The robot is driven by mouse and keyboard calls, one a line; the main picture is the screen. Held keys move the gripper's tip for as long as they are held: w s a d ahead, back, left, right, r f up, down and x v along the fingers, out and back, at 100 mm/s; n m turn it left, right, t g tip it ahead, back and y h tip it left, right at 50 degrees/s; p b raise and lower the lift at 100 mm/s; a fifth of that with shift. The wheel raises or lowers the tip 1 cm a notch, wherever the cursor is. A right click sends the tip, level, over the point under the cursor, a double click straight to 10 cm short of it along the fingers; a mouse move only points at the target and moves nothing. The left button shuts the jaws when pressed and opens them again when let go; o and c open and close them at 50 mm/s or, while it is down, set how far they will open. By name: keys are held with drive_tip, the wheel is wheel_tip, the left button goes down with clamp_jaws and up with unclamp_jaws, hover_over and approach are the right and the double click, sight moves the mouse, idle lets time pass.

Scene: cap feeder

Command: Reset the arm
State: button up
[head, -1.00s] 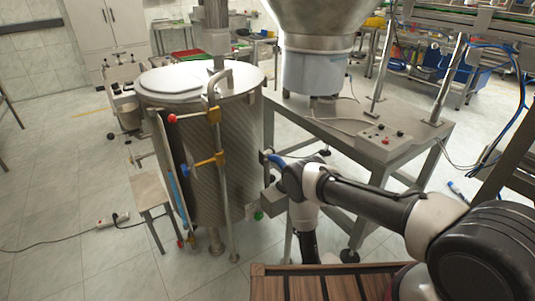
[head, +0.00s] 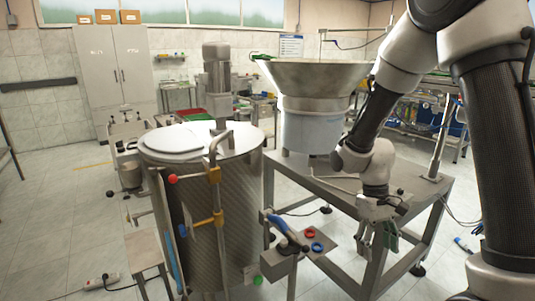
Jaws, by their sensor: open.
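My arm is raised and bent on the right of the head view, with its elbow out of the picture at the top. My gripper (head: 378,243) hangs pointing down in front of the steel table (head: 335,190). Its fingers are apart and I see nothing held between them. The cap feeder's wide metal bowl (head: 312,78) stands on the table, behind and to the left of my wrist.
A large steel tank (head: 210,235) with a flat lid and pipe valves stands left of centre. A small stand (head: 318,240) with a red ring (head: 309,232), a blue ring (head: 317,247) and a blue-handled part (head: 285,227) is left of my gripper. Floor at far left is mostly clear.

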drive_tip(key=s+d+r+m+t, duration=0.1)
drive_tip(key=s+d+r+t, duration=0.1)
drive_tip(key=s+r, duration=0.2)
drive_tip(key=s+d+r+m+t, duration=0.1)
drive_tip(key=s+d+r+t, duration=0.2)
drive_tip(key=r, duration=0.8)
drive_tip(key=s+d+r+m+t+y, duration=0.1)
drive_tip(key=s+d+r+t, duration=0.1)
drive_tip(key=s+r, duration=0.3)
wheel_tip(320, 180, up, 3)
drive_tip(key=shift+s+d+t, duration=0.25)
drive_tip(key=shift+s+t, duration=0.05)
drive_tip(key=shift+s, duration=0.1)
drive_tip(key=shift+d, duration=0.15)
drive_tip(key=shift+c, duration=0.5)
